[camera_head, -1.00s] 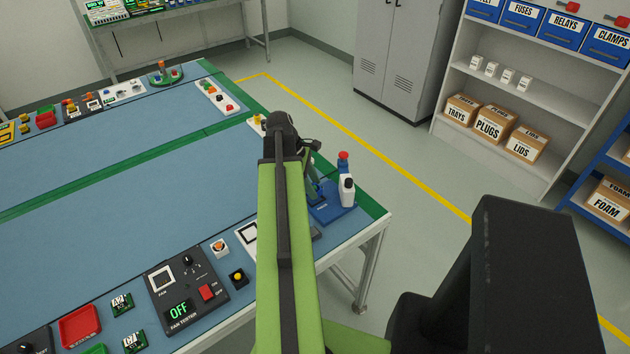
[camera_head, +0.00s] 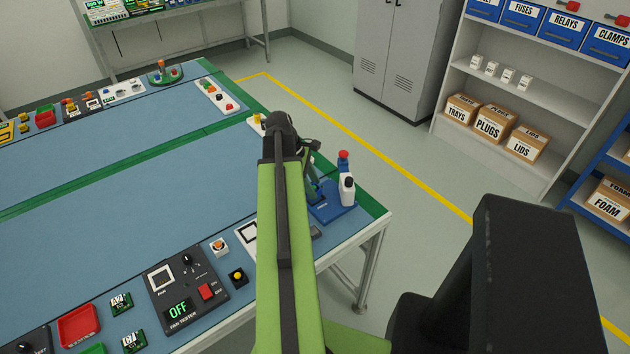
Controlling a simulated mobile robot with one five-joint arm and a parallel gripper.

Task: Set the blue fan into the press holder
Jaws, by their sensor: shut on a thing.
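I cannot make out the blue fan clearly. The press holder's seat is also hidden, so I cannot tell if anything touches it.
A fan tester (camera_head: 185,290) reading OFF, a yellow button (camera_head: 238,277) and a red tray (camera_head: 79,326) lie along the near table edge. A button strip (camera_head: 219,96) stands at the far side. The middle of the table (camera_head: 130,190) is clear.

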